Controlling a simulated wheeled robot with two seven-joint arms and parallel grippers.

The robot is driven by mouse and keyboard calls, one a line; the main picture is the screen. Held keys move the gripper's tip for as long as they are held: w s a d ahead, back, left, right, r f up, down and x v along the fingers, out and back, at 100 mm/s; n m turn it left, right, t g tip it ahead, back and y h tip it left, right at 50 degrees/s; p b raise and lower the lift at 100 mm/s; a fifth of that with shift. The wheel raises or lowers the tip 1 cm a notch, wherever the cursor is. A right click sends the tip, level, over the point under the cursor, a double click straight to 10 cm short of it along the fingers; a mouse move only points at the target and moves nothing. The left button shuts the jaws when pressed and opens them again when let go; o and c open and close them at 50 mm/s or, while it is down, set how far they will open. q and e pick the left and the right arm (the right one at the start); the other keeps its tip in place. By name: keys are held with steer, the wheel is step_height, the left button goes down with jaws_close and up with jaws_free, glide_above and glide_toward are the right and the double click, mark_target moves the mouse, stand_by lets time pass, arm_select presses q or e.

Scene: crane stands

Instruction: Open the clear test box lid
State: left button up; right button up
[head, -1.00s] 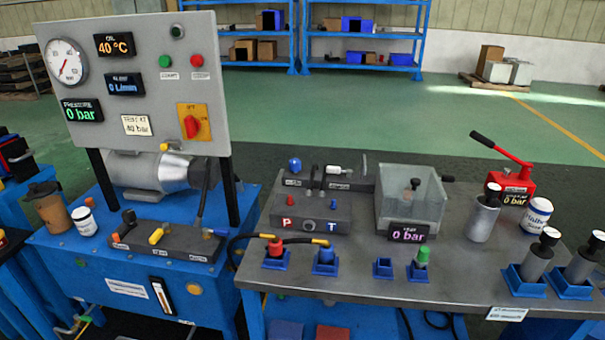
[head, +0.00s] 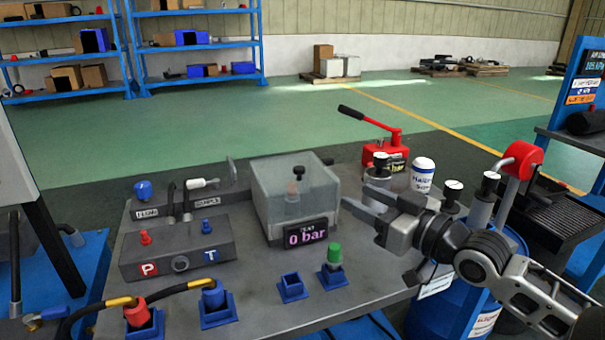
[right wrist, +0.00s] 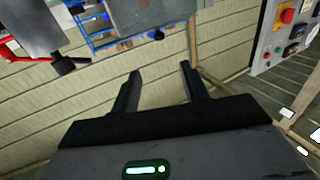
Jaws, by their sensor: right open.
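The clear test box (head: 275,208) stands on the grey bench, left of my right gripper, with a "0 bar" display (head: 306,233) at its front. Its translucent top (head: 275,168) looks closed. A black knob (head: 299,159) shows at the top; I cannot tell whether it is on the lid or inside. My right gripper (head: 362,202) is open and empty, its fingers pointing left toward the box's right side, apart from it. In the right wrist view its two fingers (right wrist: 160,78) are spread with nothing between them. My left gripper is not in view.
A red hand pump (head: 382,150) and a white can (head: 423,175) stand behind my right gripper, close to a metal cylinder (head: 377,190). A grey block with P and T ports (head: 180,245) is left of the box. Blue sockets (head: 291,288) line the front edge.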

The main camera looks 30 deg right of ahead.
mark_target(307, 184)
steer(key=w, duration=0.4)
steer(key=w+a, duration=0.1)
steer(key=w, duration=0.4)
steer(key=w+a+p, duration=0.1)
steer(key=w, duration=0.4)
steer(key=shift+w+a, duration=0.15)
steer(key=shift+w, duration=0.05)
jaws_close()
